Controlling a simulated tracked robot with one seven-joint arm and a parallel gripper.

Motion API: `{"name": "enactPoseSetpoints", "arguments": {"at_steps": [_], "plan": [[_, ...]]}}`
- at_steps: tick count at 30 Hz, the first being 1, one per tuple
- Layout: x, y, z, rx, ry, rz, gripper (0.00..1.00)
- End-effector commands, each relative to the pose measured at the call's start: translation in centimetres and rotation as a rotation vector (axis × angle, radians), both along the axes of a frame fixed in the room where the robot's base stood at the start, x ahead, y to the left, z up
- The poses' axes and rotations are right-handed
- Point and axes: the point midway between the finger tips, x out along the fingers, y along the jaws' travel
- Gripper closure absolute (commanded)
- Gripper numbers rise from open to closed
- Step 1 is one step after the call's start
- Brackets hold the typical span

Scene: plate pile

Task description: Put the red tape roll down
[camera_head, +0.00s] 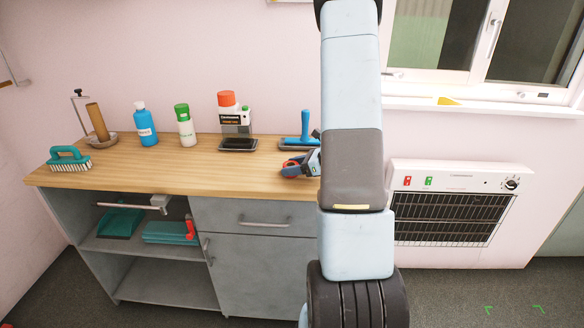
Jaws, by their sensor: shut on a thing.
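The red tape roll (291,164) shows as a small red shape over the right part of the wooden worktop (190,174). My gripper (298,167) is shut on it, at the left edge of my arm. My arm hides most of the gripper and whatever lies behind it. The view is too small to tell whether the roll touches the worktop or is held just above it.
A blue-handled tool (305,124) stands just behind the gripper. The worktop's front middle is clear.

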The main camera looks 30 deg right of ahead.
Motion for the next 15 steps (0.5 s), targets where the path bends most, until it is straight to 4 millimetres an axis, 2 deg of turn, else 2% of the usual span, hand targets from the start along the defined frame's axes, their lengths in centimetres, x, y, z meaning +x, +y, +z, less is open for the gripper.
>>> {"name": "enactPoseSetpoints", "arguments": {"at_steps": [4, 5, 13, 15], "plan": [[-0.02, -0.01, -0.23, 0.001, 0.001, 0.0, 0.74], [-0.01, -0.01, -0.2, 0.001, 0.001, 0.0, 0.42], [-0.02, -0.02, -0.16, 0.0, 0.0, 0.0, 0.16], [-0.01, -0.02, -0.16, 0.0, 0.0, 0.0, 0.15]]}}
